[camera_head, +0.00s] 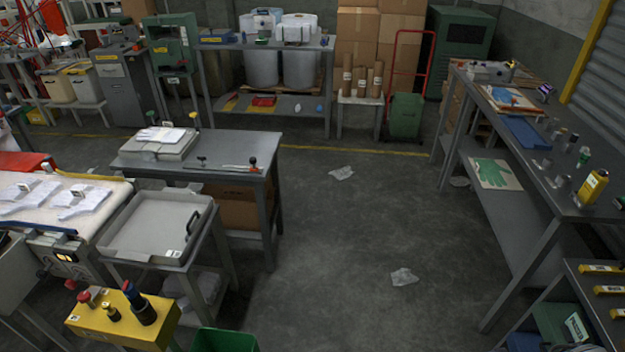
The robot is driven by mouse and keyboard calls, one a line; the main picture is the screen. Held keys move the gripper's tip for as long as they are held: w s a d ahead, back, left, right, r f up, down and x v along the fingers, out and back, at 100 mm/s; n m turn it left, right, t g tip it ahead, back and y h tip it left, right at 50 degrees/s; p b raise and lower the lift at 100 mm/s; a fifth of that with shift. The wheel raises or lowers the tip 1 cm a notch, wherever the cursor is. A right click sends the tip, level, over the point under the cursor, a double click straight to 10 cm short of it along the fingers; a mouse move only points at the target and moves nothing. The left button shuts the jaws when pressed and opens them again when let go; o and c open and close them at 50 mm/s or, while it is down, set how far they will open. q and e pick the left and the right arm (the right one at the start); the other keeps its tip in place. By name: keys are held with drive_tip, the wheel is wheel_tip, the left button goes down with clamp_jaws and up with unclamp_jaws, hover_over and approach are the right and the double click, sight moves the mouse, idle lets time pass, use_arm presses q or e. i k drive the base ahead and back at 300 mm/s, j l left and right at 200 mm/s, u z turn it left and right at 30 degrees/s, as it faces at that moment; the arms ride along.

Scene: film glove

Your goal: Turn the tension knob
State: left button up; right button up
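A yellow control box (120,322) stands at the lower left, near the front edge of the view. On its top are a red button (84,297), a small dark knob (112,312) and a larger black knob (140,306) with a blue part above it. I cannot tell from the labels which control, if any, is the tension knob. Neither of my grippers shows in the view, and neither arm is visible.
A grey tray (155,228) on a stand and a conveyor with white gloves (70,200) are behind the box. A green bin (224,341) stands right of it. A workbench (540,180) lines the right. The middle floor is open, with two crumpled plastic pieces (403,277).

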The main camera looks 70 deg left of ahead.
sight(72, 284)
drive_tip(key=k+l, duration=0.85)
drive_tip(key=l, duration=0.2)
drive_tip(key=u, duration=3.5)
drive_tip(key=i+j, duration=0.15)
drive_tip(key=j, duration=0.2)
drive_tip(key=i+j+z, duration=0.15)
drive_tip(key=j, duration=0.15)
drive_tip(key=i+j, duration=0.15)
drive_tip(key=j, duration=0.2)
drive_tip(key=i+j+z, duration=0.1)
drive_tip(key=j, duration=0.3)
drive_tip(key=i+l, duration=0.05)
